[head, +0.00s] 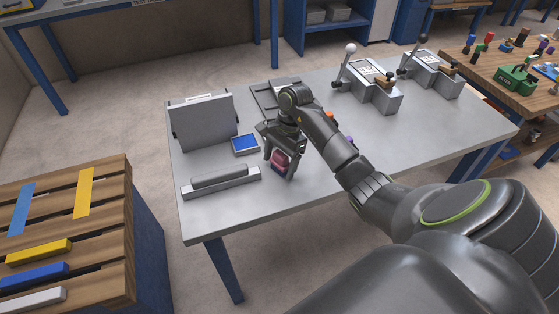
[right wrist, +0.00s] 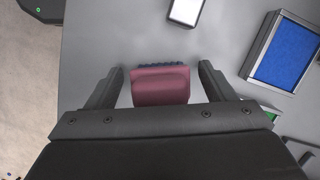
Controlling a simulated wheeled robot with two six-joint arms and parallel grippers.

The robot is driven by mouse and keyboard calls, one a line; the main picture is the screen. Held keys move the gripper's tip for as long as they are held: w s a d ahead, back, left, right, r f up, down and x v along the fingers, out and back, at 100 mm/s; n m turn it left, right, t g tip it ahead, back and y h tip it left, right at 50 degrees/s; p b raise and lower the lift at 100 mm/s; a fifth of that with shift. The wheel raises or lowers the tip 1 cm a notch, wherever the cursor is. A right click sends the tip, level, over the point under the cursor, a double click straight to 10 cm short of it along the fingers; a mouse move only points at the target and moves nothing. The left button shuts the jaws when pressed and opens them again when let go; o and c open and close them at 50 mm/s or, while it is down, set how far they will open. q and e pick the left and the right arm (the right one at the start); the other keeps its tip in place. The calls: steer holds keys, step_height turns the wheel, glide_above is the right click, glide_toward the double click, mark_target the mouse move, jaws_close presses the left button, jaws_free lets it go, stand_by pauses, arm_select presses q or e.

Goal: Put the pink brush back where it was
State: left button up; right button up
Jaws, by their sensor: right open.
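The pink brush (head: 280,160) is near the front middle of the grey table, between the fingers of my right gripper (head: 281,169). In the right wrist view the pink brush (right wrist: 161,86) shows its pink block with a strip of dark blue bristles along the far side. The fingers of my right gripper (right wrist: 160,74) are open, one on each side of it, with a gap to the brush on both sides. I cannot tell whether the brush touches the tabletop. My left gripper is not in view.
A blue pad in a grey frame (head: 245,144) lies left of the gripper; a grey bar (head: 220,182) lies at the front left. A grey upright panel (head: 203,122) stands behind them. Two lever devices (head: 371,87) (head: 430,72) stand farther back. The table's front right is clear.

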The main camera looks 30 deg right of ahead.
mark_target(281, 153)
steer(key=shift+r, duration=0.1)
steer(key=v, duration=0.4)
steer(key=p+v, duration=0.6)
steer(key=v, duration=0.2)
steer(key=shift+a, duration=0.15)
stand_by(0.3)
